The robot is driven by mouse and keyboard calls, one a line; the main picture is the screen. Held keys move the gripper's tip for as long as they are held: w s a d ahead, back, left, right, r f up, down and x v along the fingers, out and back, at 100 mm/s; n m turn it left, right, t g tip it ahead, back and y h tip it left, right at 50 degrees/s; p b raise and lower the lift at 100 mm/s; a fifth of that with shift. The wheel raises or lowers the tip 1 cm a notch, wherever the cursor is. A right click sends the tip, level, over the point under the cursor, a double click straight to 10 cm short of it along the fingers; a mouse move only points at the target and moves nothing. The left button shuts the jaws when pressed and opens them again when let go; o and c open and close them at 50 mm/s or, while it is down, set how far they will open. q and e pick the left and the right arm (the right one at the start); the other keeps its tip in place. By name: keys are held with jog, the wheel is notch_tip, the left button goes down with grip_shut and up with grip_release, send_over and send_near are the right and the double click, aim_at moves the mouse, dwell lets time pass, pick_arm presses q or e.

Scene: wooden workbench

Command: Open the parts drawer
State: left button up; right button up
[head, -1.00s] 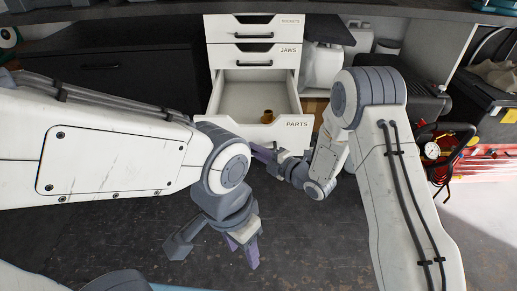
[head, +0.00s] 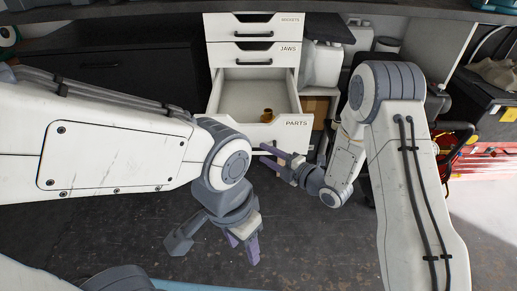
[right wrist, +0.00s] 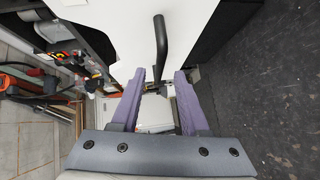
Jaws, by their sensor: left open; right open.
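The white parts drawer (head: 268,131), labelled PARTS, is pulled well out of the cabinet, its inside visible from above. A small brass-coloured part (head: 267,115) stands in it near the front. My right gripper (head: 264,154) is open just in front of the drawer front, its purple fingers apart. In the right wrist view, a dark bar handle (right wrist: 161,40) on a white front lies beyond the fingertips (right wrist: 159,75), with nothing held between them. The drawer's handle is hidden in the head view. My left gripper (head: 243,252) is open and empty, hanging low over the floor.
Above the open drawer, the JAWS drawer (head: 282,58) and the top drawer (head: 245,30) are shut. White jugs (head: 325,65) stand right of the cabinet. A dark cabinet (head: 115,75) is at left. The dark floor (head: 310,245) is clear in front.

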jog(key=v, duration=0.6)
dwell(0.3)
